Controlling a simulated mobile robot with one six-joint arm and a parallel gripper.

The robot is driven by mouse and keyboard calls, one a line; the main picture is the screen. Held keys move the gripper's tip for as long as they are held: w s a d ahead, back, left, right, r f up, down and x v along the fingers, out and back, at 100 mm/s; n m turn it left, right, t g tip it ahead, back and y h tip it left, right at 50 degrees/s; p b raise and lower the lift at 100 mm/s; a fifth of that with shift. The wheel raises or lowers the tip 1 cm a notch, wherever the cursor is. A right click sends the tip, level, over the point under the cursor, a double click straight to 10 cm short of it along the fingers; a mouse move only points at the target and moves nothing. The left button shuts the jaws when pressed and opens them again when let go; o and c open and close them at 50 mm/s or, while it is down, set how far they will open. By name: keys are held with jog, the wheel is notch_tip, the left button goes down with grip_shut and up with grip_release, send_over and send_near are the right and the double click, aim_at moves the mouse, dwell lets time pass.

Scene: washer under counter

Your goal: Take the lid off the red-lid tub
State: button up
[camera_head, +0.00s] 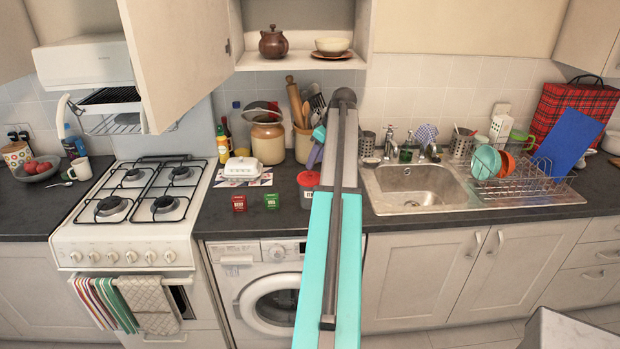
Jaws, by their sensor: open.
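The red-lid tub (308,179) stands upright on the dark counter above the washing machine, just left of my arm. Its red lid (306,178) is on top, and my arm hides the tub's right side. My gripper (311,166) shows only in part, small and grey-purple, above and behind the lid at the left of my arm. It is open, and I see nothing held in it. I cannot tell whether it touches the lid.
A red box (239,203) and a green box (271,201) stand left of the tub. A large beige crock (267,143) and a utensil pot (303,146) stand behind. The sink (412,179) is at right, the stove (137,201) at left. An open cupboard door (178,60) hangs above.

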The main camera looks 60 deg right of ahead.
aim_at(310, 172)
jog(key=shift+w+f, duration=0.1)
jog(key=p+x, duration=0.2)
jog(key=shift+a+f, duration=0.25)
jog(key=shift+f, duration=0.05)
jog(key=shift+p+x, duration=0.6)
jog(key=shift+x, duration=0.6)
jog(key=shift+c, duration=0.2)
jog(key=shift+d, duration=0.1)
grip_shut()
